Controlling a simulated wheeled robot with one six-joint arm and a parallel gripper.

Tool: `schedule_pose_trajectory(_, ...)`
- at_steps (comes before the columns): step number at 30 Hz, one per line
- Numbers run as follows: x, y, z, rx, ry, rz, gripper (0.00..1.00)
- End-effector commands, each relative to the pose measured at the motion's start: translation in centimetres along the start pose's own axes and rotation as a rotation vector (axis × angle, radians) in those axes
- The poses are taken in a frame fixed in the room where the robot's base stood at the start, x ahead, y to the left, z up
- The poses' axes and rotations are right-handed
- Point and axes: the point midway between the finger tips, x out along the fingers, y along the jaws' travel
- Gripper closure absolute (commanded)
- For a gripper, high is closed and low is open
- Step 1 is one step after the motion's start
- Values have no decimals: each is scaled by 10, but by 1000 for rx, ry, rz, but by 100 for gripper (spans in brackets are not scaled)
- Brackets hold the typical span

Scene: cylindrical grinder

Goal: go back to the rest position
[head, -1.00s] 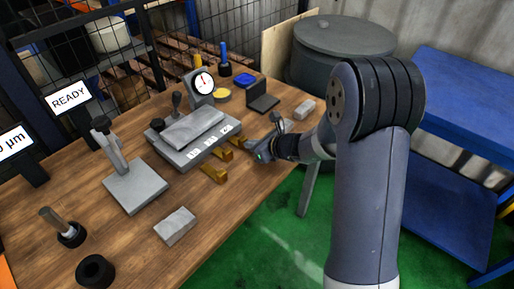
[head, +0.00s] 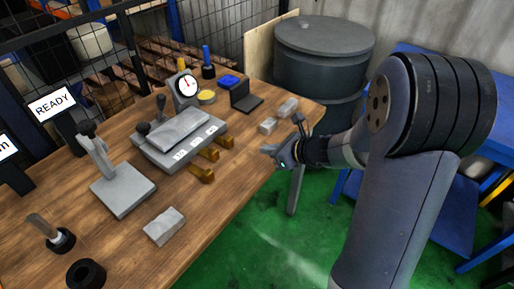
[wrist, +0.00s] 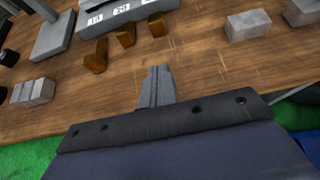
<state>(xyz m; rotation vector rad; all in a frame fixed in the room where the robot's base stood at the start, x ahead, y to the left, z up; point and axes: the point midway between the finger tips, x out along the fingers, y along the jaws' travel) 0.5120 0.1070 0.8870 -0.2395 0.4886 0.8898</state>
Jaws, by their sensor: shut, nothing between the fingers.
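My gripper (head: 271,151) is at the right front edge of the wooden table (head: 120,238) in the head view, at the end of my arm reaching in from the right. In the wrist view my gripper (wrist: 158,72) shows its fingers together, with nothing between them. The fingers point over the table toward the brass pieces (wrist: 124,35) and stand apart from them.
A grey fixture (head: 180,138) with numbered labels, a dial gauge (head: 186,86), a stand (head: 122,190) and grey blocks (head: 165,226) are on the table. A grey drum (head: 322,60) and a blue table (head: 420,210) stand behind and right. Green floor is free in front.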

Motion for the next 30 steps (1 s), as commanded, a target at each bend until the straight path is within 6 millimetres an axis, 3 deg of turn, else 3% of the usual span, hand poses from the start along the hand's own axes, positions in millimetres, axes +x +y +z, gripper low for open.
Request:
schedule_pose_trajectory(6, -10, 0, 0, 0, 1, 1, 100)
schedule_pose_trajectory(17, -6, 1, -1, 0, 1, 2, 100)
schedule_pose_trajectory(23, 19, 2, -2, 0, 2, 5, 100)
schedule_pose_trajectory(30, 67, 1, -1, 0, 3, 4, 100)
